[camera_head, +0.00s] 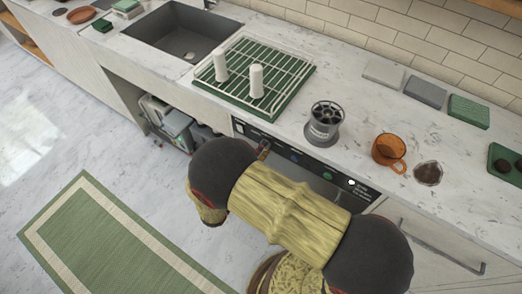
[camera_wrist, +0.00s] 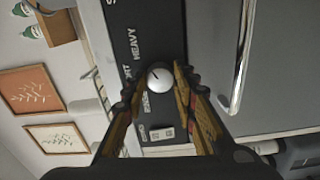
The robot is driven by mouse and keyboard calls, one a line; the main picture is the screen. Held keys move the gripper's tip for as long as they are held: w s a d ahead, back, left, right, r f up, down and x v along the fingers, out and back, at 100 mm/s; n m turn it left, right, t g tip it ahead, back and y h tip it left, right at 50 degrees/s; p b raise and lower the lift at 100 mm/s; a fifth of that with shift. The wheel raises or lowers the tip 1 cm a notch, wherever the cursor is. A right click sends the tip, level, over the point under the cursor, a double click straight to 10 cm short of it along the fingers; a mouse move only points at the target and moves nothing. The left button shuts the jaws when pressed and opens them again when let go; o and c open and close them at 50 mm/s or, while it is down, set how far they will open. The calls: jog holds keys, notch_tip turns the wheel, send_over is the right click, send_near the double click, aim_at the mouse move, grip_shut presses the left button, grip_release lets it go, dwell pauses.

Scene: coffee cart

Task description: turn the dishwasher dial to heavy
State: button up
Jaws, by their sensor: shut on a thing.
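The dial is a round white knob (camera_wrist: 160,79) with a short dark pointer mark, on the black dishwasher panel (camera_wrist: 160,25). Its pointer slants up and left in the wrist view, and I cannot tell exactly which label it meets. The label HEAVY (camera_wrist: 134,44) stands above and left of the knob, with other labels partly hidden by a finger. My gripper (camera_wrist: 156,79) is shut on the knob, one finger on each side. In the head view the gripper (camera_head: 263,149) shows only in part at the panel, behind my arm, and the knob is hidden.
A long handle (camera_wrist: 240,60) runs right of the panel in the wrist view. On the counter above stand a drying rack (camera_head: 278,98) with white cups, a grey metal container (camera_head: 322,130) and an amber mug (camera_head: 388,150). A green rug (camera_head: 110,240) lies on the floor.

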jog(key=shift+f, duration=0.1)
jog(key=o, duration=1.1)
jog(key=shift+c, duration=0.2)
jog(key=shift+o, duration=0.4)
jog(key=v, duration=1.2)
